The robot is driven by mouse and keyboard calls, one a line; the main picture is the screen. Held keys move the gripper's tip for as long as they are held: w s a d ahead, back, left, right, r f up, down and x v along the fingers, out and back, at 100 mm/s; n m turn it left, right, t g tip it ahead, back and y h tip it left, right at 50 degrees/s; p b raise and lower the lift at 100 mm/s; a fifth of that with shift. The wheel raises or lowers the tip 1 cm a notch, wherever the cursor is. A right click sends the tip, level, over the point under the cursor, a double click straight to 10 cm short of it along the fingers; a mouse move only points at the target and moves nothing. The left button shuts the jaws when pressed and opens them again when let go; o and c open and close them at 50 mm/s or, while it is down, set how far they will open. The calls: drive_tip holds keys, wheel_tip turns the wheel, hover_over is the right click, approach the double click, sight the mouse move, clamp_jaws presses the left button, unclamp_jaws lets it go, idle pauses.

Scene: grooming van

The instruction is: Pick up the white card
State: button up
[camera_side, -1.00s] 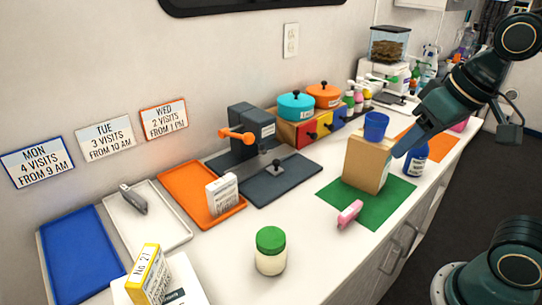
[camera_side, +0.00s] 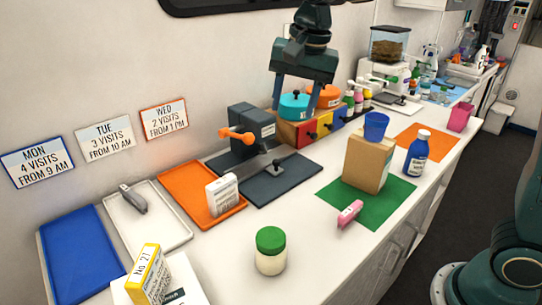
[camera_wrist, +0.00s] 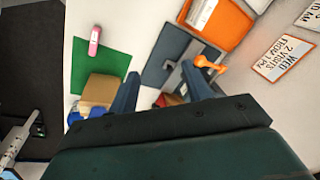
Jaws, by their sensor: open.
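A small white printed card or carton (camera_side: 222,195) stands upright in the orange tray (camera_side: 175,188). In the wrist view it lies at the top (camera_wrist: 203,12). A white-framed wall card (camera_side: 108,136) reading TUE 3 VISITS hangs between a blue-framed and an orange-framed one. My gripper (camera_side: 296,103) is open and empty, pointing down above the teal pot (camera_side: 296,106) and orange pot in the side view. It is well to the right of the tray. In the wrist view the open fingers (camera_wrist: 160,70) have nothing between them.
A dark press (camera_side: 245,140) with an orange handle stands between my gripper and the orange tray. Blue and white trays lie left. A green-lidded jar (camera_side: 270,250) is in front. A brown bag (camera_side: 368,162) with a blue cup stands on a green mat.

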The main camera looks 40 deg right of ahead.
drive_tip(key=w+a+f+m+g, duration=0.1)
drive_tip(key=w+a+f+m, duration=0.35)
drive_tip(key=w, duration=0.35)
drive_tip(key=m+g, duration=0.1)
drive_tip(key=m, duration=0.2)
hover_over(223, 192)
drive_tip(key=w, duration=0.1)
wheel_tip(223, 192, down, 7)
drive_tip(key=shift+n, duration=0.25)
drive_tip(key=shift+w+d+f, duration=0.1)
drive_tip(key=shift+d+f, duration=0.1)
drive_tip(key=shift+f, duration=1.95)
drive_tip(key=shift+w+d+f, duration=0.1)
drive_tip(key=shift+d+f, duration=0.05)
drive_tip(key=shift+f, duration=2)
drive_tip(key=shift+f, duration=2.55)
drive_tip(key=c, duration=1.1)
